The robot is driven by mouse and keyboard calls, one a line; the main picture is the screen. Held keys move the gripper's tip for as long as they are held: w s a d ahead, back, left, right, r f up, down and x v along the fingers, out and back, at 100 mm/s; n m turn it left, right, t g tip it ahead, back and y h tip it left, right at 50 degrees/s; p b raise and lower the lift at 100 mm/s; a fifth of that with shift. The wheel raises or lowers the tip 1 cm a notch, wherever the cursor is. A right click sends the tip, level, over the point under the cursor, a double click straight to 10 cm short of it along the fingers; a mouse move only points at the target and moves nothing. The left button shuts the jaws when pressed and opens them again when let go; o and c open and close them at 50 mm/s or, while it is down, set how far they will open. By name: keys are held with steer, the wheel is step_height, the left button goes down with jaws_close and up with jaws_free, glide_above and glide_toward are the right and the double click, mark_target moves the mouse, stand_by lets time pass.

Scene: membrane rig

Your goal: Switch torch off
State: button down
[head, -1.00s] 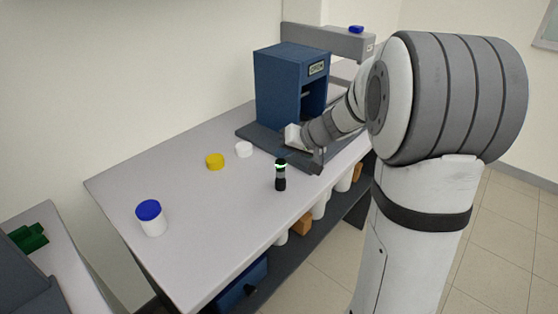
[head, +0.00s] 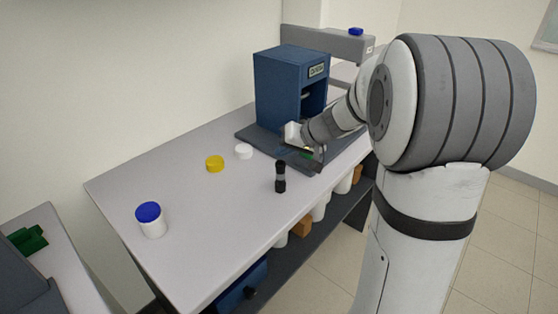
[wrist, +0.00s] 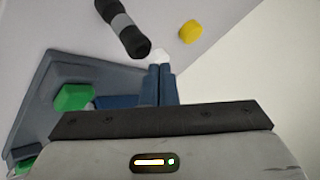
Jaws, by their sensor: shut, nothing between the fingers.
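The blue press-like rig (head: 280,90) stands behind on a dark base plate. The bench's left middle is clear.

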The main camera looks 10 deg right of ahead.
steer(key=shift+r, duration=0.15)
step_height(320, 180, up, 6)
steer(key=p, duration=0.3)
stand_by(0.4)
stand_by(0.4)
steer(key=s+f+g+h, duration=0.2)
steer(key=s+h, duration=0.1)
steer(key=s, duration=1)
steer(key=s+f+g+h, duration=0.1)
steer(key=s+g+h, duration=0.1)
steer(key=s, duration=1.2)
steer(key=shift+s+a+f+n+h, duration=0.25)
steer(key=shift+a+f+n+h, duration=0.15)
steer(key=shift+h, duration=0.2)
steer(key=c, duration=2.1)
jaws_free()
steer(key=shift+r, duration=0.1)
